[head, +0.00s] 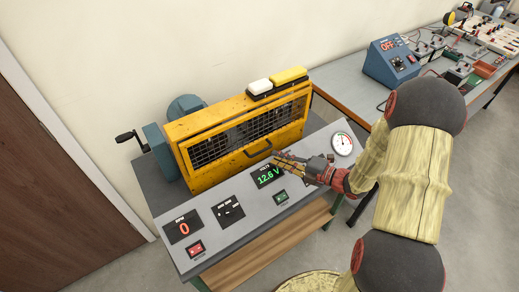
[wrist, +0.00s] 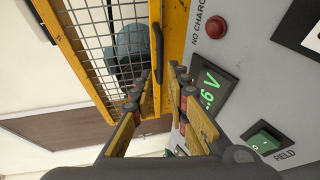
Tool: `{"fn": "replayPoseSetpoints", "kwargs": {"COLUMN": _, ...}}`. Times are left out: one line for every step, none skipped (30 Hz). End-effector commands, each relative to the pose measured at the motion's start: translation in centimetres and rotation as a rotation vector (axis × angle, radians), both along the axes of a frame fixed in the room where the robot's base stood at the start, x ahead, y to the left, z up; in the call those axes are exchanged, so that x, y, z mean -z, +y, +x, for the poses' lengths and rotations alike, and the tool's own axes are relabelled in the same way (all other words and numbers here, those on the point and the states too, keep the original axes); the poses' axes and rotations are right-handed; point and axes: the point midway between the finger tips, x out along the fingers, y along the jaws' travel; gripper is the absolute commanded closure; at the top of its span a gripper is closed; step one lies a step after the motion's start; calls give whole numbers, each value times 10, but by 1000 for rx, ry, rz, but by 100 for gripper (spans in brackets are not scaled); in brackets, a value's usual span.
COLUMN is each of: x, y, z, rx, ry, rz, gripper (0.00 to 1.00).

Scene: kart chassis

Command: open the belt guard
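The belt guard (head: 215,160) is a yellow frame with a dark mesh front, closed over the machine on the bench. Its black bar handle (head: 258,150) is on the lower front; in the wrist view the handle (wrist: 157,50) stands along the guard's yellow edge. My gripper (head: 278,160) is just in front of the guard, close to the handle's right end and above the voltmeter. In the wrist view my gripper (wrist: 163,78) has its fingers apart, with nothing held. The handle's near end lies just beyond the gap; I cannot tell whether a finger touches it.
The sloped grey panel below carries a 12.6 V display (head: 269,176), a green field switch (head: 281,197), an RPM display (head: 183,228) and a round gauge (head: 342,143). A white and yellow block pair (head: 276,83) sits on top. A crank (head: 127,137) is at left.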

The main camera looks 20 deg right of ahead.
Motion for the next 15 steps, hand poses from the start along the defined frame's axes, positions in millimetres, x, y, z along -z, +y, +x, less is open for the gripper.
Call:
{"fn": "replayPoseSetpoints", "kwargs": {"x": 0, "y": 1, "z": 0, "rx": 3, "ry": 15, "rz": 19, "gripper": 84}}
{"fn": "replayPoseSetpoints", "kwargs": {"x": 0, "y": 1, "z": 1, "rx": 4, "ry": 21, "rz": 26, "gripper": 84}}
{"fn": "replayPoseSetpoints", "kwargs": {"x": 0, "y": 2, "z": 2, "rx": 5, "ry": 28, "rz": 33, "gripper": 84}}
{"fn": "replayPoseSetpoints", "kwargs": {"x": 1, "y": 3, "z": 3, "rx": 5, "ry": 30, "rz": 35, "gripper": 84}}
{"fn": "replayPoseSetpoints", "kwargs": {"x": 2, "y": 5, "z": 5, "rx": 4, "ry": 30, "rz": 36, "gripper": 84}}
{"fn": "replayPoseSetpoints", "kwargs": {"x": 3, "y": 8, "z": 7, "rx": 3, "ry": 30, "rz": 35, "gripper": 84}}
{"fn": "replayPoseSetpoints", "kwargs": {"x": 4, "y": 11, "z": 10, "rx": 1, "ry": 29, "rz": 35, "gripper": 84}}
{"fn": "replayPoseSetpoints", "kwargs": {"x": 5, "y": 14, "z": 13, "rx": 1, "ry": 29, "rz": 34, "gripper": 84}}
{"fn": "replayPoseSetpoints", "kwargs": {"x": 6, "y": 18, "z": 17, "rx": 1, "ry": 29, "rz": 34, "gripper": 84}}
{"fn": "replayPoseSetpoints", "kwargs": {"x": 7, "y": 21, "z": 21, "rx": 0, "ry": 28, "rz": 33, "gripper": 84}}
{"fn": "replayPoseSetpoints", "kwargs": {"x": 8, "y": 24, "z": 25, "rx": 1, "ry": 28, "rz": 33, "gripper": 84}}
{"fn": "replayPoseSetpoints", "kwargs": {"x": 9, "y": 28, "z": 30, "rx": 0, "ry": 28, "rz": 32, "gripper": 84}}
{"fn": "replayPoseSetpoints", "kwargs": {"x": 10, "y": 31, "z": 33, "rx": 0, "ry": 29, "rz": 33, "gripper": 84}}
{"fn": "replayPoseSetpoints", "kwargs": {"x": 11, "y": 34, "z": 36, "rx": 1, "ry": 29, "rz": 33, "gripper": 84}}
{"fn": "replayPoseSetpoints", "kwargs": {"x": 12, "y": 38, "z": 40, "rx": 0, "ry": 29, "rz": 33, "gripper": 84}}
